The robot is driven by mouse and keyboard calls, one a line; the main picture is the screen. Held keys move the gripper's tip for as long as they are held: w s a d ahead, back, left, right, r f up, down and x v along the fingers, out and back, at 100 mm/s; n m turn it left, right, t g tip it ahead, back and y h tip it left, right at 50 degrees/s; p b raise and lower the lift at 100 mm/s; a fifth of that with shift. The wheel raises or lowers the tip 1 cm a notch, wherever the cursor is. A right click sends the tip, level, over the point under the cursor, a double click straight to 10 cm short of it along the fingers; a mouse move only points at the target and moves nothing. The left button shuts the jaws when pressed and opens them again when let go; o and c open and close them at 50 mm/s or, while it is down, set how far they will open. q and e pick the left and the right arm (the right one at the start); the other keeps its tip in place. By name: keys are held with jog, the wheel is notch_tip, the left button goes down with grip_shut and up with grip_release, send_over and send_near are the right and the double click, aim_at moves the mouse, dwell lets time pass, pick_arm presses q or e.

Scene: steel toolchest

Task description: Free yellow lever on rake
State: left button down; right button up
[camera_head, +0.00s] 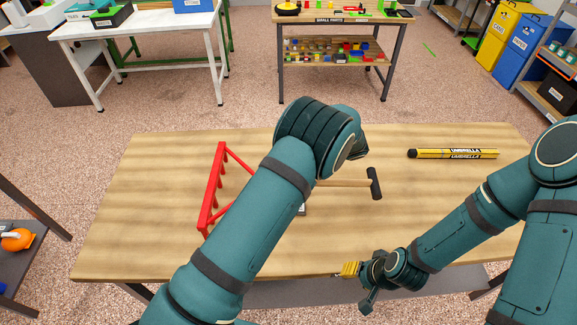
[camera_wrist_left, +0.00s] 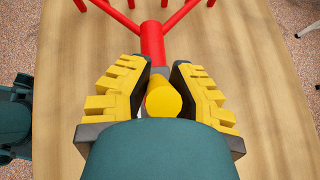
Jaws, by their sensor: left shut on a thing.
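The red rake (camera_head: 213,187) lies on the wooden workbench (camera_head: 140,215), its toothed head left of my left arm; the rest is hidden behind that arm. In the left wrist view, the rake's red neck (camera_wrist_left: 153,45) runs down between the fingers of my left gripper (camera_wrist_left: 160,74). The yellow lever (camera_wrist_left: 163,100) shows as a round end between the yellow finger pads, and the gripper is shut on it. The left gripper is hidden in the head view. My right gripper (camera_head: 350,269) is over the bench's front edge, apart from the rake; its finger opening is unclear.
A hammer (camera_head: 374,183) lies right of my left arm, its handle partly hidden. A small dark-edged item (camera_head: 302,210) peeks out beside the arm. The bench's left end is clear.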

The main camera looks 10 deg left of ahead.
pick_arm(q)
jog(key=shift+d+f+y, duration=0.15)
jog(key=shift+f+y, duration=0.1)
jog(key=shift+y, duration=0.25)
jog(key=c, duration=0.8)
grip_release()
jog(key=shift+c, duration=0.2)
jog(key=shift+r, duration=0.1)
jog(key=v, duration=1.2)
jog(key=shift+w, duration=0.1)
